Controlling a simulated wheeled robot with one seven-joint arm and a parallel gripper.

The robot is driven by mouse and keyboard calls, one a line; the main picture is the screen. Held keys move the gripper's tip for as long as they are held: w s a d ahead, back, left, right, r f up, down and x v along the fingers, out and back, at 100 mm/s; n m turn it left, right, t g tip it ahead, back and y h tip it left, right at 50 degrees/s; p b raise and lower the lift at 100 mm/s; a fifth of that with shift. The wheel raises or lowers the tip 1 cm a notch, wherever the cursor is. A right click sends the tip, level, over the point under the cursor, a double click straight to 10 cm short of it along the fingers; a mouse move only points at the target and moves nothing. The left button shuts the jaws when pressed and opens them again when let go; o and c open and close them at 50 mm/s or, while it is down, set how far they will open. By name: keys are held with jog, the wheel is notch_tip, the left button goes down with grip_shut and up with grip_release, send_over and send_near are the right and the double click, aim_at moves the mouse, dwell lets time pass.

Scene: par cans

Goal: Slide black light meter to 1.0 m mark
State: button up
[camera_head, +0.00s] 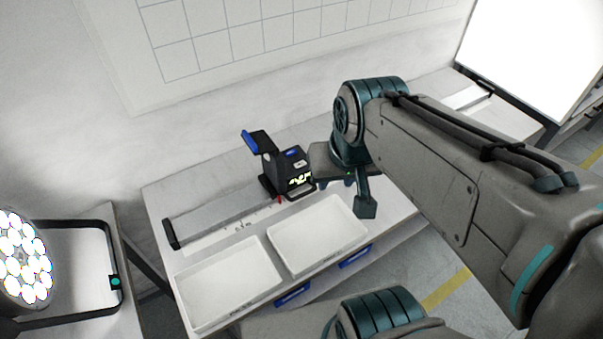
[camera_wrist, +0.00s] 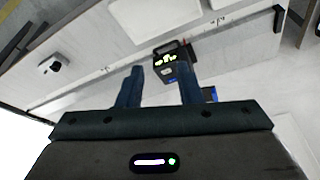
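The black light meter (camera_head: 287,171) sits on a long pale rail (camera_head: 215,212) on the bench. It has a lit yellow-green display, a blue-ended arm at its upper left and a red pointer at its base. A scale strip (camera_head: 240,226) runs along the rail's front; its numbers are too small to read. My gripper (camera_wrist: 160,68) is open, with two blue fingers apart and nothing between them. In the wrist view the meter (camera_wrist: 172,58) lies beyond the fingertips, nearer the right finger. In the head view my gripper is just right of the meter, its fingers partly hidden.
Two white trays (camera_head: 180,292) (camera_head: 361,221) stand in front of the rail. A black end stop (camera_head: 170,234) closes the rail's left end. A round lamp (camera_head: 24,262) is at far left, a bright panel (camera_head: 525,60) at upper right. The rail left of the meter is clear.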

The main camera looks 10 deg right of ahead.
jog(key=w+f+m+g+b, duration=0.1)
jog(key=w+f+m+b, duration=0.45)
jog(key=w, duration=0.25)
jog(key=m+g+b, duration=0.1)
jog(key=m+b, duration=0.5)
jog(key=m, duration=0.2)
send_near(306, 193)
jog(key=shift+y, duration=0.3)
jog(key=f, duration=0.2)
jog(key=w+f, duration=0.1)
jog(key=f, duration=0.4)
jog(key=shift+w+f+b, duration=0.2)
jog(key=shift+f+b, duration=0.15)
jog(key=shift+b, duration=0.05)
grip_shut()
